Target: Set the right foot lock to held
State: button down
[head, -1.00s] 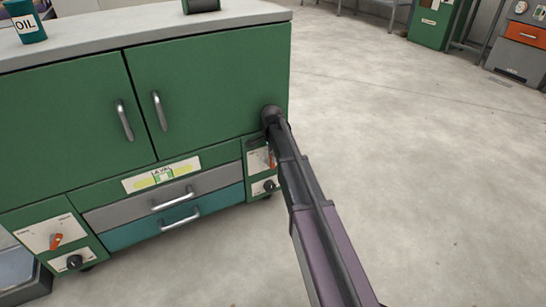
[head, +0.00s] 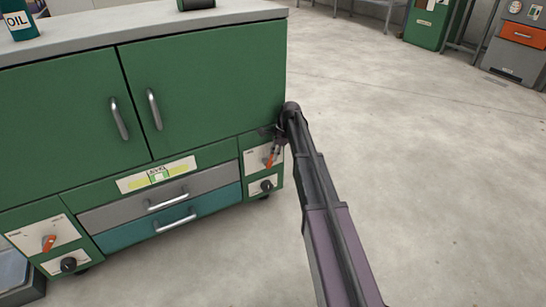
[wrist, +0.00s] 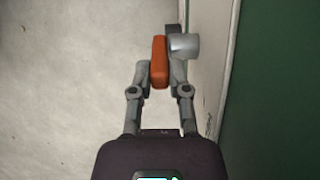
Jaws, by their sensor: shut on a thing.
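The right foot lock is an orange lever (head: 269,159) on a pale panel at the lower right front corner of the green cabinet. My gripper (head: 274,143) is at this panel, and its dark fingers partly cover the upper lever and the panel's markings. In the wrist view the orange lever (wrist: 159,60) stands between the two fingers of my gripper (wrist: 161,74), with a grey round hub (wrist: 184,47) to its right. The fingers are shut on the lever. I cannot read the lever's exact setting.
A similar orange lever (head: 49,243) sits on the left panel. Black knobs (head: 266,186) are below each lever. Grey and teal drawers (head: 195,217) with handles lie between the panels. An oil can (head: 18,20) stands on top.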

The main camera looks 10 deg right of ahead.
aim_at(272, 154)
jog(key=c, duration=0.6)
grip_release()
notch_tip(272, 154, up, 14)
jog(key=t+h+p, duration=0.1)
jog(key=h+p, duration=0.3)
jog(key=p, duration=1.1)
jog(key=shift+a+p, duration=0.25)
jog(key=shift+p, duration=0.1)
jog(key=shift+f, duration=0.15)
notch_tip(272, 154, down, 13)
jog(key=b, duration=1.4)
jog(key=shift+f, duration=0.2)
